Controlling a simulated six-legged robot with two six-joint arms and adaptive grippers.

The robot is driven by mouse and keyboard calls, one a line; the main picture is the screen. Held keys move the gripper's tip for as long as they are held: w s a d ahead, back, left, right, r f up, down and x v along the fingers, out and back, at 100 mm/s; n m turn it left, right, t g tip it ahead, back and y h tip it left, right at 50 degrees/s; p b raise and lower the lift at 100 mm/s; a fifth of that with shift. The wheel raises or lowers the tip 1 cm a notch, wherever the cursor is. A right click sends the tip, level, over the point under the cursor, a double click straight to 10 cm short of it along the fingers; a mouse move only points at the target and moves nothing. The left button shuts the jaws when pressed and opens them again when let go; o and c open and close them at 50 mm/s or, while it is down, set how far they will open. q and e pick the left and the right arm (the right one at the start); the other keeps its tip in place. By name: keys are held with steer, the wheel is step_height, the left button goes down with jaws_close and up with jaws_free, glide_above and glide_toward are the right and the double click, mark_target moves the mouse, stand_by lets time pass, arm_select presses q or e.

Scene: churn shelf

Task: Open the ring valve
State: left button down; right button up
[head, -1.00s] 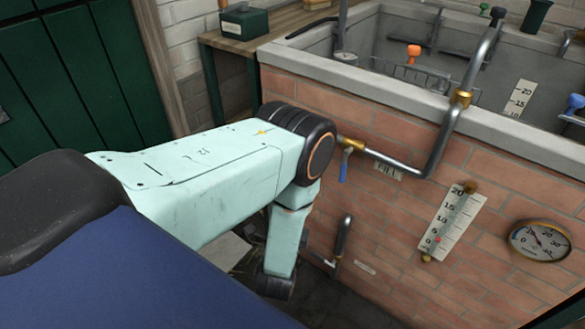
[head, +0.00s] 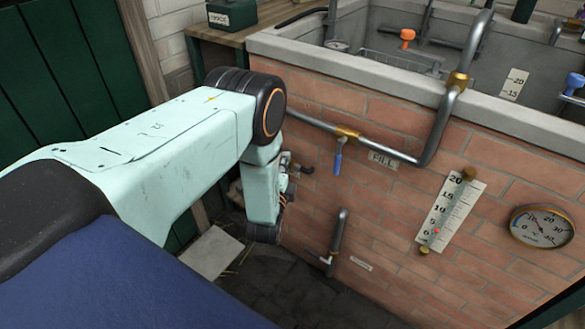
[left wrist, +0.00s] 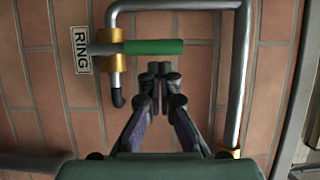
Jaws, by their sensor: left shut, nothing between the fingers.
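The ring valve (left wrist: 113,50) shows in the left wrist view as a brass body on a grey pipe with a black spout below it. Its green lever (left wrist: 153,47) points right, square across the pipe's downward run. A RING label (left wrist: 82,50) is on the bricks to its left. My left gripper (left wrist: 160,69) is shut and empty, its tips just below the lever in the picture; I cannot tell whether they touch it. In the head view, my left forearm hides most of that gripper. My right gripper is in neither current view.
In the head view, a FILL valve with a blue lever (head: 338,158) and a bent pipe (head: 439,125) stand out from the brick wall. A scale (head: 449,212) and a round gauge (head: 541,226) are to the right. A concrete-rimmed basin (head: 380,84) is above.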

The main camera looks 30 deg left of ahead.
arm_select(q)
steer(key=shift+a, duration=0.2)
steer(key=shift+a+r+n+p, duration=0.2)
steer(key=shift+a+n+p, duration=0.1)
steer(key=shift+n+p, duration=0.2)
stand_by(0.3)
steer(key=a+f+n+g+h+p, duration=0.1)
steer(key=a+f+n+g+h, duration=0.2)
steer(key=a+n+h, duration=0.3)
steer(key=shift+w+a+f+n+g, duration=0.3)
steer(key=shift+a+f+n+g, duration=0.1)
steer(key=shift+a+n, duration=1.5)
steer(key=shift+d+f+n, duration=0.15)
steer(key=shift+d+n, duration=0.05)
steer(key=shift+n, duration=0.1)
